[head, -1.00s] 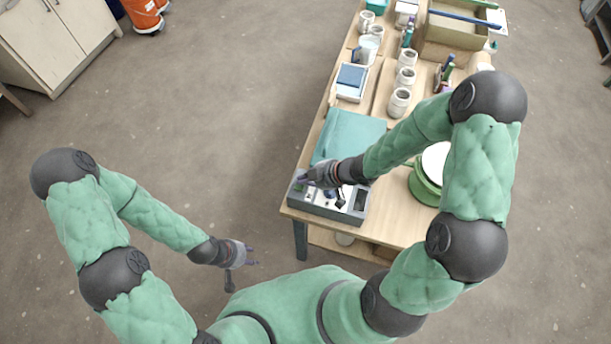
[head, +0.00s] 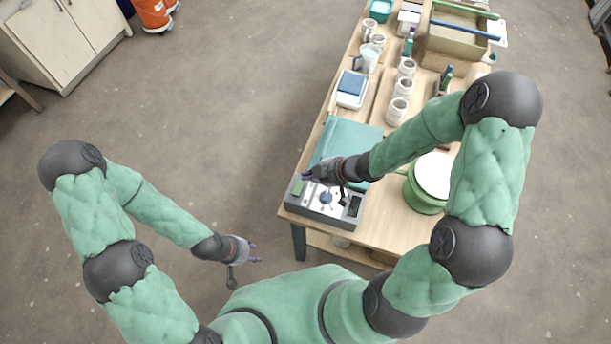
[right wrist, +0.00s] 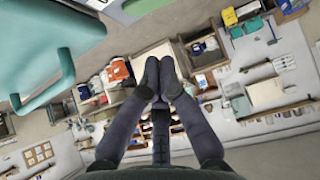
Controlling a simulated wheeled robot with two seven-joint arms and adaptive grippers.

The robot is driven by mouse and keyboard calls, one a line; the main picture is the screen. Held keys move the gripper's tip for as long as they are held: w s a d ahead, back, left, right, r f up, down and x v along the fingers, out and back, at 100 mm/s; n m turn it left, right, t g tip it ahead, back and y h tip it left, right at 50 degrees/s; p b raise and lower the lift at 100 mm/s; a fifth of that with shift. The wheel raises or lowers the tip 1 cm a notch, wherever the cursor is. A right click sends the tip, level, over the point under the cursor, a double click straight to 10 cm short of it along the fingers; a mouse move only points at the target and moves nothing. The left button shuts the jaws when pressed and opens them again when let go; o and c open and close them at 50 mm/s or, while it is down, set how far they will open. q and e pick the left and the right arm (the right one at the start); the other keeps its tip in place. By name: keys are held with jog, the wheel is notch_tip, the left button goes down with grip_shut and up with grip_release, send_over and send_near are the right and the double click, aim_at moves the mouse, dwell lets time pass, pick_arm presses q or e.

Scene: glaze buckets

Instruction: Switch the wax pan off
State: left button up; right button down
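A grey control box (head: 347,218) stands at the near left corner of the table. Its top has a green switch (head: 297,188) at the left, a blue round knob (head: 326,198) on a pale dial, and a dark panel at the right. I cannot tell whether the switch is on or off. My right gripper (head: 306,175) is just beyond the box's far left edge, apparently above it. In the right wrist view its fingers (right wrist: 160,78) are together with nothing visible between them. My left gripper (head: 256,253) is open and empty, off the table to the left.
A teal slab-like thing (head: 352,136) lies behind the box. A green bucket with a white top (head: 424,199) stands to its right. White jars (head: 399,108), a blue-topped box (head: 351,84) and a cardboard box (head: 452,40) stand farther back. The floor left of the table is clear.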

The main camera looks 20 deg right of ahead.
jog(key=p+v, duration=0.3)
jog(key=v, duration=0.4)
jog(key=shift+w+d, duration=0.15)
jog(key=shift+w, duration=0.25)
